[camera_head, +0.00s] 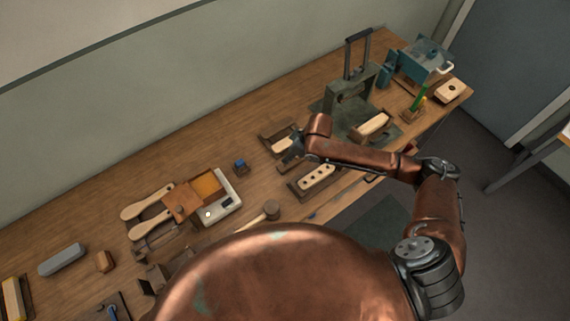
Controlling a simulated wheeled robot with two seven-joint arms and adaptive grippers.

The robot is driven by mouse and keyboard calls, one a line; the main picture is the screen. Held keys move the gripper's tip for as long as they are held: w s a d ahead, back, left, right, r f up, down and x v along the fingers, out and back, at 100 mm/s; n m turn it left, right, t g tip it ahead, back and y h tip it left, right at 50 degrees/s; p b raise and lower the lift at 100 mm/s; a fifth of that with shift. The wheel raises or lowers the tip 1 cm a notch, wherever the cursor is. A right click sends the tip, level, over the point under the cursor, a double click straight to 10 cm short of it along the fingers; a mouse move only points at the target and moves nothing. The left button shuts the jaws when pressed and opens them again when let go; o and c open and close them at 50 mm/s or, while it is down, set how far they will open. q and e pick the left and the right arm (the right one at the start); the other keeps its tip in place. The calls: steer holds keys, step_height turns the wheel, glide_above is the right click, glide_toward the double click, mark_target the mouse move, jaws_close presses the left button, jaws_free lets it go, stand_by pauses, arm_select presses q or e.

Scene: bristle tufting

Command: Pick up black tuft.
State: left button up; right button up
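I cannot make out a black tuft for certain. A pale tray (233,212) stands mid-table with an orange-brown compartment, and a small dark piece (228,201) shows in its front part; it is too small to identify. A brown lid with a knob (180,204) lies over the tray's left side. My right arm comes in from the right, and my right gripper (289,157) is over the table beside a pale wooden block in a holder (283,144), right of the tray. Its fingers are too small and dark to read. My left gripper is not in view.
A drilled block in a holder (317,177) lies below my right gripper. A green press (351,96) stands to the right. The table's back left is clear.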

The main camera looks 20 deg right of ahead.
steer(key=x, duration=0.7)
steer(key=shift+w+d+f, duration=0.2)
steer(key=shift+d+f, duration=0.1)
steer(key=shift+f, duration=0.15)
jaws_close()
steer(key=shift+r, duration=0.1)
